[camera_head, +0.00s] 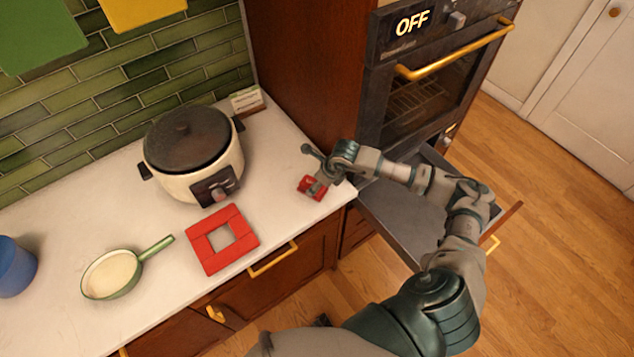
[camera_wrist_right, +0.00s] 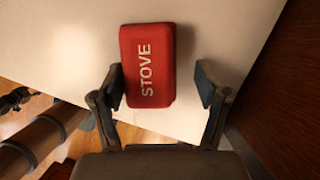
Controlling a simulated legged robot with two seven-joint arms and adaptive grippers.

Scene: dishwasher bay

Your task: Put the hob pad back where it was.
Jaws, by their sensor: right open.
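The hob pad, a small red block with "STOVE" in white letters (camera_wrist_right: 147,45), lies on the white counter near its right end. It also shows in the head view (camera_head: 309,189), partly covered by my gripper. My right gripper (camera_wrist_right: 160,88) is open, with its fingers on either side of the pad's near part. The left finger is very close to the pad's edge; whether it touches I cannot tell. The right finger is clearly apart. In the head view my right gripper (camera_head: 318,172) is over the pad. My left gripper is not in view.
A red square frame with an open middle (camera_head: 236,255) lies on the counter's front edge. A cream cooker with dark lid (camera_head: 186,140), a green-handled pan (camera_head: 112,273) and a blue cup (camera_head: 14,267) stand leftward. A drawer (camera_head: 400,215) is open below the oven (camera_head: 430,75).

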